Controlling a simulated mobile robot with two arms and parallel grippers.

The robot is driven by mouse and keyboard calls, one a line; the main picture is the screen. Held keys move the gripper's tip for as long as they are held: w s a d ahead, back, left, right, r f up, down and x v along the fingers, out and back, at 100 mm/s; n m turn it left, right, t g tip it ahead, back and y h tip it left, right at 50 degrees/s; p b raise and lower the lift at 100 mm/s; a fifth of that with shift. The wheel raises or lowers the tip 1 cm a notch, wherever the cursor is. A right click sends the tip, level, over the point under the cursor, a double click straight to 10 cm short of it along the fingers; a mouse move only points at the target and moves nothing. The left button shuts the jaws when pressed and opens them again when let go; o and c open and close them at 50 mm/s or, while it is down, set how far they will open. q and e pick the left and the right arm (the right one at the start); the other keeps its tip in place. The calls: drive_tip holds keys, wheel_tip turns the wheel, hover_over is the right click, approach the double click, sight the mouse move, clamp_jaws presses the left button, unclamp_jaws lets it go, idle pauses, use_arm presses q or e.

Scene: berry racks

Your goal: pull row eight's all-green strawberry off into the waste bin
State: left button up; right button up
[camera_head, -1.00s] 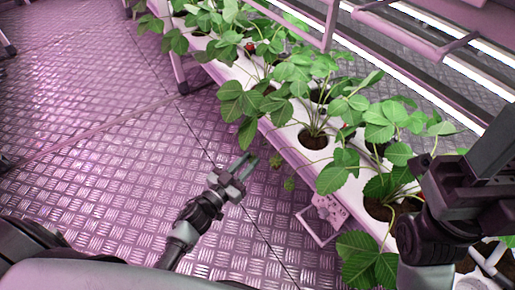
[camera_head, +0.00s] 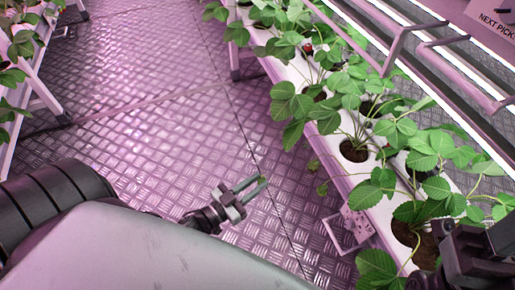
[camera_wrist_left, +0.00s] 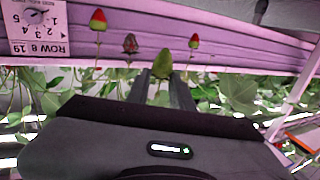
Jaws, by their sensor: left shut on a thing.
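The all-green strawberry (camera_wrist_left: 164,62) sits between the two fingers of my left gripper (camera_wrist_left: 166,88) in the left wrist view. The gripper is shut on it. In the head view my left gripper (camera_head: 262,184) is over the metal floor, left of the planted row and apart from it; the berry cannot be made out there. Two red-and-green strawberries (camera_wrist_left: 97,20) (camera_wrist_left: 193,41) and a dark one (camera_wrist_left: 130,44) show near it in the wrist view. A label reading ROW 8 (camera_wrist_left: 38,28) is at upper left there. No waste bin can be made out.
The white planter (camera_head: 330,150) with leafy plants runs diagonally along the right. A small pink frame (camera_head: 348,228) sticks out below its edge. Part of my right arm (camera_head: 470,262) is at lower right. Another rack (camera_head: 35,85) stands at far left; open floor lies between.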

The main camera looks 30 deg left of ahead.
use_arm(q)
drive_tip(key=shift+s+a+p, duration=0.25)
drive_tip(key=shift+s+a, duration=0.55)
drive_tip(key=shift+s, duration=0.2)
drive_tip(key=shift+s+a+p, duration=0.2)
drive_tip(key=shift+s+a, duration=0.55)
drive_tip(key=shift+s, duration=0.2)
